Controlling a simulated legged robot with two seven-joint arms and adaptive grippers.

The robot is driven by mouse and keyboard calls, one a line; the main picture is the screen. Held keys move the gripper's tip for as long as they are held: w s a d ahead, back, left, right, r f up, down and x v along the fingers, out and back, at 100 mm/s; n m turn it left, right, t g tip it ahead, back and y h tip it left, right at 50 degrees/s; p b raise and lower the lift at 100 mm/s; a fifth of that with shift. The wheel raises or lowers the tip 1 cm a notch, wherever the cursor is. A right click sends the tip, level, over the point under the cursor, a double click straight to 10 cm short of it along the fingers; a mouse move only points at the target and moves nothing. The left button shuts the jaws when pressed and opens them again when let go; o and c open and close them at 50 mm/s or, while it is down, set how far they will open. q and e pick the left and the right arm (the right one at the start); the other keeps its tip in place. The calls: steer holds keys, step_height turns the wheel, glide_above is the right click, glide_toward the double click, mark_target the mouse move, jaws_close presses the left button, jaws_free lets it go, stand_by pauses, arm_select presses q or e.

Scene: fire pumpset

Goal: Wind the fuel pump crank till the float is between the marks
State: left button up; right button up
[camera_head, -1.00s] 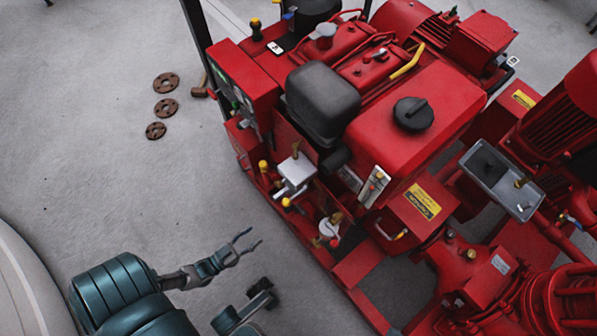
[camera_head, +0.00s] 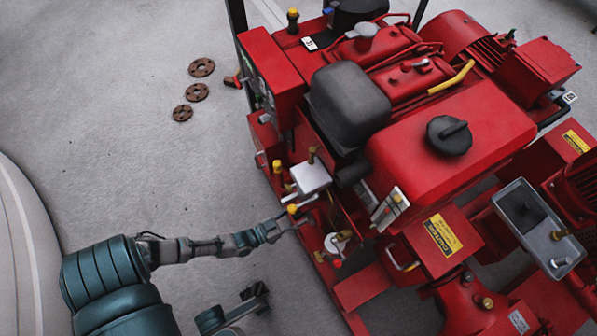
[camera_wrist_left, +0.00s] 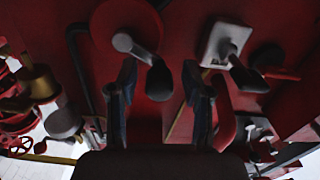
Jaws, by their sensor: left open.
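My left gripper (camera_head: 294,228) reaches in from the left to the near side of the red pumpset, by its small fittings. In the left wrist view the gripper (camera_wrist_left: 159,72) is open. A crank with a grey arm and dark knob (camera_wrist_left: 158,80) on a red disc (camera_wrist_left: 122,28) shows between its fingers; I cannot tell whether they touch it. In the head view I cannot clearly pick out this crank beside the gripper. A pale sight gauge (camera_head: 390,208) with a small red mark, possibly the float, stands by the red tank (camera_head: 450,125); its marks are too small to read.
A grey plate with a lever (camera_wrist_left: 222,45) sits right of the crank. Yellow-knobbed fittings (camera_head: 277,167) and a grey box (camera_head: 310,177) crowd the pumpset's near side. Brown flanges (camera_head: 196,92) lie on the floor.

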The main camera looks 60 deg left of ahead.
arm_select(q)
jaws_close()
steer(key=shift+r+m+p, duration=0.2)
steer(key=shift+m+p, duration=0.15)
steer(key=shift+m, duration=0.05)
stand_by(0.5)
